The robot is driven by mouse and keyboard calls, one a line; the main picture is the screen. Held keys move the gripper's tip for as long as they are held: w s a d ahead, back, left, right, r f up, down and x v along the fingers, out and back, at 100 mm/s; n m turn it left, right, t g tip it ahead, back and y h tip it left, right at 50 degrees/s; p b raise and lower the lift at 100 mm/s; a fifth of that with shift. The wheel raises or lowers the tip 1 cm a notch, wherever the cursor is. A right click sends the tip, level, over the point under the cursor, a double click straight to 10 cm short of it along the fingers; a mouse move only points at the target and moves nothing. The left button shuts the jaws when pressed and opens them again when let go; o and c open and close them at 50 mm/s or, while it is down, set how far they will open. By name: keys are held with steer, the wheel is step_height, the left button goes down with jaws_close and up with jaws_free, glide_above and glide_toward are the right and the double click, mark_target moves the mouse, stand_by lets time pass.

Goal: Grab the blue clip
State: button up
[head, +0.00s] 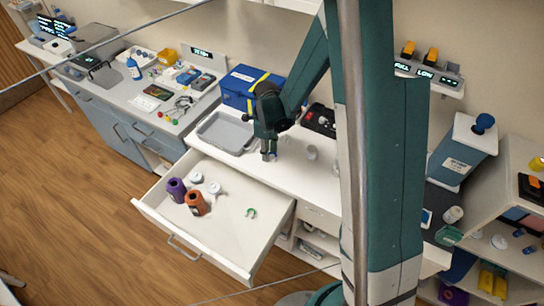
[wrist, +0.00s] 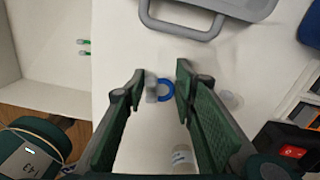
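My gripper (wrist: 160,82) points down at the white counter with its two green fingers apart. A blue ring-shaped item (wrist: 167,90), possibly the blue clip, shows between the fingers, nearer the right one. A small grey piece (wrist: 151,87) stands beside it, close to the left fingertip; I cannot tell if they touch. In the head view my gripper (head: 268,152) is over the counter by the grey tray, and the blue item is not visible there.
The grey tray (wrist: 205,28) lies just beyond my fingers. An open white drawer (head: 225,240) holds a purple bottle (head: 176,190), an orange bottle (head: 195,203) and a green clip (head: 251,212). A blue box (head: 240,88) stands behind. A red-marked black case (wrist: 290,142) is at right.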

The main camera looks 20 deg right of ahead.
steer(key=shift+r, duration=0.1)
steer(key=shift+c, duration=0.2)
step_height(320, 180, up, 10)
stand_by(1.0)
stand_by(0.6)
